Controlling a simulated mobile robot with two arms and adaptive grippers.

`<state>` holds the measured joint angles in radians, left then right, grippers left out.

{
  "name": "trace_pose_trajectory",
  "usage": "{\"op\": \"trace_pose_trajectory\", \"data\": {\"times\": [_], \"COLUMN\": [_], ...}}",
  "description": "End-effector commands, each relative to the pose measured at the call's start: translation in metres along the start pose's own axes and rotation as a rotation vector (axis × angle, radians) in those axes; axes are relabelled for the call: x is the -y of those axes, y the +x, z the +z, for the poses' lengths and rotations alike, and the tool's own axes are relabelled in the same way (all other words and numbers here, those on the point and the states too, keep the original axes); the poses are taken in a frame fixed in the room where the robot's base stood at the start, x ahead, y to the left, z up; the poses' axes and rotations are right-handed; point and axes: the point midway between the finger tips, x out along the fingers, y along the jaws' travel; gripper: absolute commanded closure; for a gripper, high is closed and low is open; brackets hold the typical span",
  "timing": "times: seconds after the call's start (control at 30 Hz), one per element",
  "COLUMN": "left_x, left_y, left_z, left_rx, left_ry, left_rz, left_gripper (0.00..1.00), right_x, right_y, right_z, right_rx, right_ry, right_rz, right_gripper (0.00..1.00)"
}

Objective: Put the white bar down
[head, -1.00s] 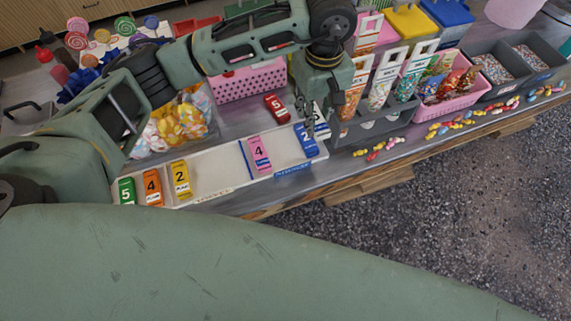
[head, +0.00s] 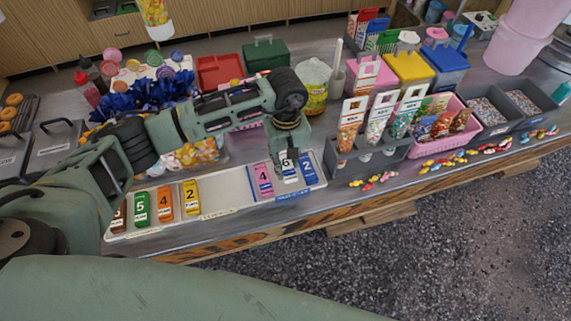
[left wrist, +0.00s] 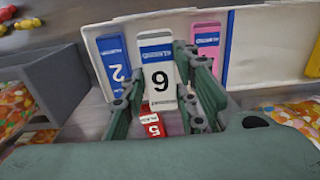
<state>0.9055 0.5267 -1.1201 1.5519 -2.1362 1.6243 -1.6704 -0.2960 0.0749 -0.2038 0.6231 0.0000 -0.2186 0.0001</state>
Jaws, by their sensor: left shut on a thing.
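The white bar (head: 289,174) with a black digit and a blue label is upright in line with the others, between the pink 4 bar (head: 263,179) and the blue 2 bar (head: 308,169). My left gripper (head: 288,160) is shut on it from above. In the left wrist view the white bar (left wrist: 157,75) shows between the gripper's fingers (left wrist: 162,80), over the white tray (left wrist: 258,45), with the blue bar (left wrist: 113,62) left and the pink bar (left wrist: 206,45) right. I cannot tell whether its underside touches the tray. My right gripper is out of view.
Brown, green, orange and yellow bars (head: 191,198) stand at the tray's left end; the tray's middle (head: 224,193) is bare. A red bar (left wrist: 152,126) lies behind the gripper. A grey holder with cartons (head: 370,163) stands close on the right.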

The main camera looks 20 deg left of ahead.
Motion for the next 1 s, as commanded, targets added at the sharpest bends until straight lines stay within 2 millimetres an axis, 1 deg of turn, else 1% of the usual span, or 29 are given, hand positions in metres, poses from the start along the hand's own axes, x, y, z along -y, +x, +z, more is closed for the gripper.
{"op": "trace_pose_trajectory", "data": {"times": [0.07,0.13,0.23,0.33,0.4,0.6,0.77,0.8,0.97,1.0], "left_x": [0.002,0.002,0.002,0.001,0.001,0.001,0.001,0.001,0.001,0.001], "left_y": [0.004,0.013,0.028,0.038,0.041,0.042,0.046,0.044,0.044,0.044], "left_z": [-0.001,-0.001,-0.001,-0.001,-0.002,-0.002,-0.002,-0.002,-0.002,-0.002], "left_rx": [0.003,0.004,0.004,0.002,0.000,0.000,-0.001,0.000,0.000,0.000], "left_ry": [-0.002,-0.002,-0.003,-0.001,-0.001,-0.001,0.000,0.000,-0.001,-0.001], "left_rz": [-0.002,-0.003,-0.003,-0.001,0.000,0.000,0.000,0.000,0.000,0.000], "left_gripper": [1.00,1.00,1.00,1.00,1.00,1.00,1.00,0.69,0.55,0.54], "right_x": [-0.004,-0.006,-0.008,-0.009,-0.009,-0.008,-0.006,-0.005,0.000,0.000], "right_y": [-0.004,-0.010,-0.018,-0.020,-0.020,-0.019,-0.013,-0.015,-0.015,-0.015], "right_z": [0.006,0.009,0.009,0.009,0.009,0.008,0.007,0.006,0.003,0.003], "right_rx": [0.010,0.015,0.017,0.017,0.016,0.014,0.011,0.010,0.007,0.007], "right_ry": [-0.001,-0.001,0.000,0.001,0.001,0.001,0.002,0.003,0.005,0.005], "right_rz": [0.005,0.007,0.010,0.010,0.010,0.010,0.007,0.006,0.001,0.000], "right_gripper": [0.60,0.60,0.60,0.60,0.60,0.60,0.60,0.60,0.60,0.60]}}
